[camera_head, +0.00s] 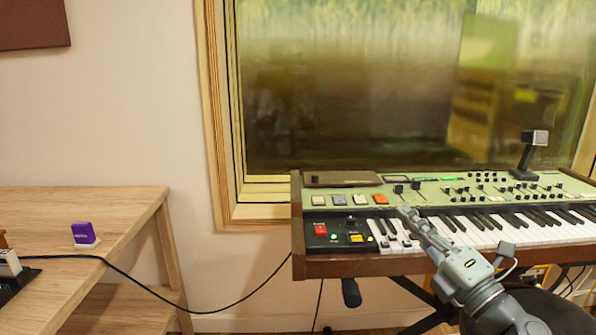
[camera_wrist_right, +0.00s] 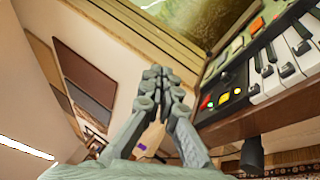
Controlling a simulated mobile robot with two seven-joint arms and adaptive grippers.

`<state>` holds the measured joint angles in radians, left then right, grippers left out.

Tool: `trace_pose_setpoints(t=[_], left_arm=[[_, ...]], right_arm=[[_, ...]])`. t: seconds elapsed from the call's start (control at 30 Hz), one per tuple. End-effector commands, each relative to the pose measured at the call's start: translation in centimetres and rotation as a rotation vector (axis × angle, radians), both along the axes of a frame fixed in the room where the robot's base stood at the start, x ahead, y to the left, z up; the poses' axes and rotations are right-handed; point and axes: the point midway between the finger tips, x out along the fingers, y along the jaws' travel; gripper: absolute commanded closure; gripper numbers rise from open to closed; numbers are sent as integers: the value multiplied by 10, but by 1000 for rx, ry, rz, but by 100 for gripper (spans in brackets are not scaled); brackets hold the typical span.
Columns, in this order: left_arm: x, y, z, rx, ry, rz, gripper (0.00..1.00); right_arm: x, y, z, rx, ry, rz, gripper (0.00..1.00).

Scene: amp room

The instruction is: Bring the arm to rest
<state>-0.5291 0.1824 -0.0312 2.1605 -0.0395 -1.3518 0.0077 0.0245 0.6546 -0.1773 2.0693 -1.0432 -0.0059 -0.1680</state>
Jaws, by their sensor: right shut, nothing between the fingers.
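My right arm (camera_head: 478,282) comes in from the lower right of the head view. Its gripper (camera_head: 406,212) is in front of the keyboard's left part, over or near the keys. In the right wrist view the gripper's fingers (camera_wrist_right: 155,78) are together with nothing between them. The keyboard (camera_head: 440,216) has a green panel, a wooden case and black and white keys. Its left end also shows at the right of the wrist view (camera_wrist_right: 240,92). I cannot tell whether the fingers touch it. My left gripper is not in view.
A wooden table (camera_head: 120,205) at the left holds a purple-and-white item (camera_head: 84,234). A black cable (camera_head: 150,288) runs from it toward the keyboard. A microphone-like device (camera_head: 530,152) stands on the keyboard's back. A window (camera_head: 380,90) is behind. Open space lies between table and keyboard.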

Motion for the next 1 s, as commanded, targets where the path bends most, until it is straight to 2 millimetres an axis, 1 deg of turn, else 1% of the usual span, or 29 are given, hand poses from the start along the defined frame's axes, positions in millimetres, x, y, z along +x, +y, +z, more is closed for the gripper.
trace_pose_setpoints(t=[0.03, 0.07, 0.1, 0.17, 0.2, 0.27, 0.3, 0.37, 0.4, 0.47, 0.5, 0.57, 0.6, 0.67, 0.7, 0.8, 0.9, 1.0], left_arm=[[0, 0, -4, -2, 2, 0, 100], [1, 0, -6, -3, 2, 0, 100], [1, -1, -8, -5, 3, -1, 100], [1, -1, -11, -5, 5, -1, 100], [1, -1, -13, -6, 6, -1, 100], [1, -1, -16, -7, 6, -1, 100], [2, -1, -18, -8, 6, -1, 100], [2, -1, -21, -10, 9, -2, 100], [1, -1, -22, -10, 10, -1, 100], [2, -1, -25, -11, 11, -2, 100], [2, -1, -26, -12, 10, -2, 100], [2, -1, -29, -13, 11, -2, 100], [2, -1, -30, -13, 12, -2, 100], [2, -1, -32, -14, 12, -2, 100], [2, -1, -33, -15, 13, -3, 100], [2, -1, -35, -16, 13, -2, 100], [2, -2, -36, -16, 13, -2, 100], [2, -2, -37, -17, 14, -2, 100]], right_arm=[[4, -28, -32, 199, 117, -100, 100], [5, -43, -49, 294, 174, -156, 100], [4, -61, -74, 405, 248, -226, 100], [-2, -84, -113, 555, 356, -328, 100], [-9, -96, -141, 641, 427, -393, 100], [-23, -110, -183, 760, 533, -489, 100], [-35, -116, -210, 831, 601, -552, 100], [-57, -123, -251, 929, 705, -645, 100], [-73, -126, -277, 990, 774, -706, 100], [-101, -125, -314, 1073, 876, -796, 100], [-121, -123, -337, 1125, 946, -855, 100], [-152, -117, -368, 1194, 1046, -943, 100], [-172, -112, -386, 1234, 1110, -996, 100], [-201, -103, -408, 1283, 1199, -1069, 100], [-219, -96, -420, 1310, 1253, -1112, 100], [-253, -83, -440, 1359, 1355, -1193, 100], [-273, -75, -449, 1382, 1414, -1240, 100], [-279, -72, -452, 1389, 1432, -1255, 100]])
